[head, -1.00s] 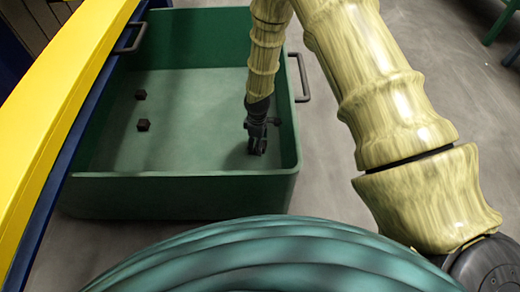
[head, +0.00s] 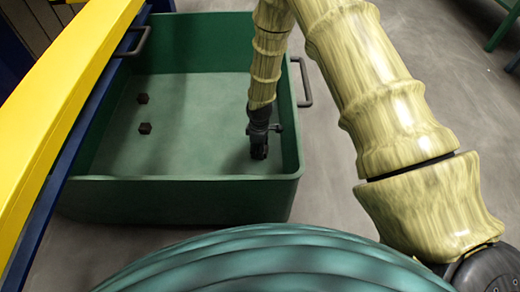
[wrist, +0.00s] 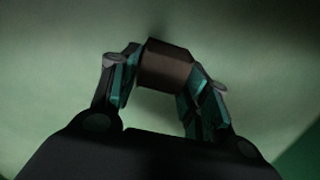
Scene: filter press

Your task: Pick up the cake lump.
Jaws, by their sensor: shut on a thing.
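My gripper (head: 259,152) reaches down into the green tray (head: 180,190) on its right side. In the wrist view my gripper (wrist: 163,82) has its two fingers shut on a dark brown cake lump (wrist: 167,64), one finger on each side of it. The lump is a small block and juts out past the fingertips. In the head view the fingers hide most of it. I cannot tell whether it touches the tray floor.
The tray has raised walls and grey handles at the left (head: 135,42) and right (head: 302,80). A yellow and blue beam (head: 65,100) runs along the left. The middle of the tray floor is clear. Grey floor lies right of the tray.

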